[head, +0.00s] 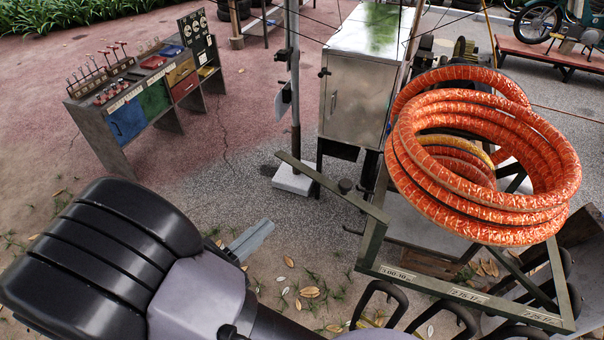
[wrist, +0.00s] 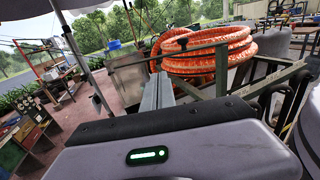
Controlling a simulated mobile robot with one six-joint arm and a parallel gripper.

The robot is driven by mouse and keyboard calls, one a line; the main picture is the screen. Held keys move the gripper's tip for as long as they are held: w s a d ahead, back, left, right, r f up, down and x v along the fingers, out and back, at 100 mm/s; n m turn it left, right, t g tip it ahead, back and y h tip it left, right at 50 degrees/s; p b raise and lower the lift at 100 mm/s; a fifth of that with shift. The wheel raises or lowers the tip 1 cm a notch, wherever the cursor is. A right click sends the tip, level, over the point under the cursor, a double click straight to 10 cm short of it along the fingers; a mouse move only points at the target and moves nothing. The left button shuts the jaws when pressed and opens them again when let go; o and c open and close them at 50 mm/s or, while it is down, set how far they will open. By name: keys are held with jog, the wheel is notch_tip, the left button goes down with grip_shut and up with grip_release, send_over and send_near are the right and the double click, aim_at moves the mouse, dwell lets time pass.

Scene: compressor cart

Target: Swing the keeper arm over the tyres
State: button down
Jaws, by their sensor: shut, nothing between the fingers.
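The keeper arm (head: 325,183) is a flat olive-green bar with a dark knob (head: 345,186) near its middle. In the head view it sticks out up and to the left from the near left corner of the tyre rack (head: 440,287). Several black tyres (head: 380,290) stand in the rack at the bottom, partly cut off; the bar does not lie across them. My gripper (head: 266,227) is shut and empty, left of and below the bar, apart from it. In the wrist view my gripper (wrist: 158,78) points toward the rack and the bar (wrist: 190,48) crosses beyond the fingertips.
A coil of orange hose (head: 480,160) hangs above the rack. A metal cabinet (head: 362,85) and a pole on a white base (head: 293,180) stand behind the bar. A tool bench (head: 150,100) is at upper left. Gravel left of the bar is clear.

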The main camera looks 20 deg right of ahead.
aim_at(317, 181)
jog(key=shift+d, duration=0.1)
jog(key=b+x, duration=0.1)
jog(key=x, duration=1.2)
jog(key=shift+w+d+b, duration=0.25)
jog(key=shift+d+b, duration=0.05)
jog(key=shift+d, duration=0.1)
jog(key=shift+w, duration=0.1)
